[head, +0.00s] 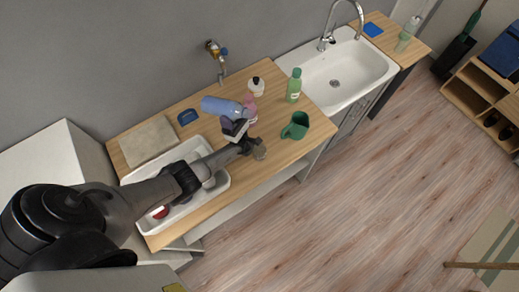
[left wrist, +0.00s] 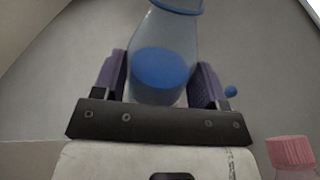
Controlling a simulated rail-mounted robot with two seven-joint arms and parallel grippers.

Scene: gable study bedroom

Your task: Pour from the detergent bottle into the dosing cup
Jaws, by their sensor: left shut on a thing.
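A clear bottle with blue contents (head: 220,107), which I take to be the detergent bottle, is held tilted well over above the wooden counter. My left gripper (head: 236,126) is shut on it. In the left wrist view the bottle (left wrist: 160,75) sits between the purple fingers of the left gripper (left wrist: 162,88), with a blue collar at the top edge. A green cup with a handle (head: 296,126), possibly the dosing cup, stands on the counter to the right of the gripper, apart from the bottle. My right gripper is not in view.
A pink bottle (head: 251,108) stands close beside the held bottle; its pink cap shows in the left wrist view (left wrist: 290,150). A white bottle (head: 257,87) and a green bottle (head: 293,86) stand behind. A small grey-brown object (head: 259,149) lies near the gripper. A white tub (head: 221,183) is below my arm.

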